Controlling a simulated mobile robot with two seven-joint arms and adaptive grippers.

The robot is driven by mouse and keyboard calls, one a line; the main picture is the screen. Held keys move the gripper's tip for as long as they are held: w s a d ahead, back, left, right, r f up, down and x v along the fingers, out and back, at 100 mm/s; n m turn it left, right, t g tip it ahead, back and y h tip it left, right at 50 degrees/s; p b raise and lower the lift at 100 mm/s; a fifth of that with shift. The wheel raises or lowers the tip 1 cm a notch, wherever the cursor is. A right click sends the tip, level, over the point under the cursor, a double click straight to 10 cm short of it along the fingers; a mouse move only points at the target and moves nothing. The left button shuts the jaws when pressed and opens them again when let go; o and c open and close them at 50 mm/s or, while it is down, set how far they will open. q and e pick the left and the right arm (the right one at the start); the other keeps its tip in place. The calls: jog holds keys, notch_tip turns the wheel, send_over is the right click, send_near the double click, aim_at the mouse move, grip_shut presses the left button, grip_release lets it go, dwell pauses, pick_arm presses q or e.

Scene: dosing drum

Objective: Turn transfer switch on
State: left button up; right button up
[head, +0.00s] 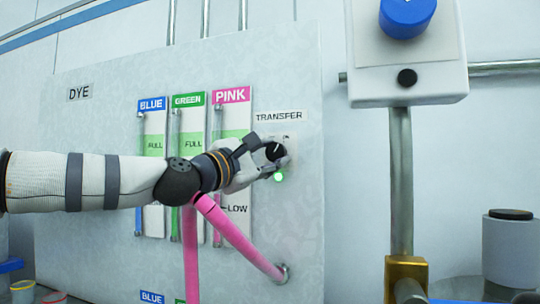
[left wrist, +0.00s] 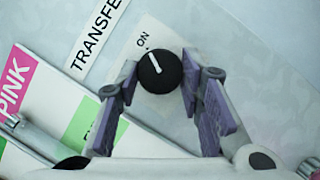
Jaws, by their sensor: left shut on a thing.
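The transfer switch is a round black knob (head: 275,151) under the TRANSFER label (head: 279,116) on the pale panel. In the left wrist view the knob (left wrist: 159,72) shows a white pointer line aimed at the ON mark (left wrist: 143,39). A small green lamp (head: 279,176) is lit just below the knob. My left gripper (head: 268,160) reaches in from the left and is shut on the knob. Its purple-padded fingers, seen in the left wrist view (left wrist: 160,84), sit on both sides of the knob. My right gripper is not in view.
BLUE, GREEN and PINK gauges (head: 231,97) stand left of the switch. A pink pipe (head: 240,240) runs below my left arm. To the right, a box with a blue button (head: 407,14) sits on a metal post (head: 401,180). A grey container (head: 509,250) stands at far right.

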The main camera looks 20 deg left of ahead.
pick_arm(q)
jog(key=shift+r, duration=0.1)
dwell(0.3)
jog(key=o, duration=1.2)
jog(key=v, duration=1.2)
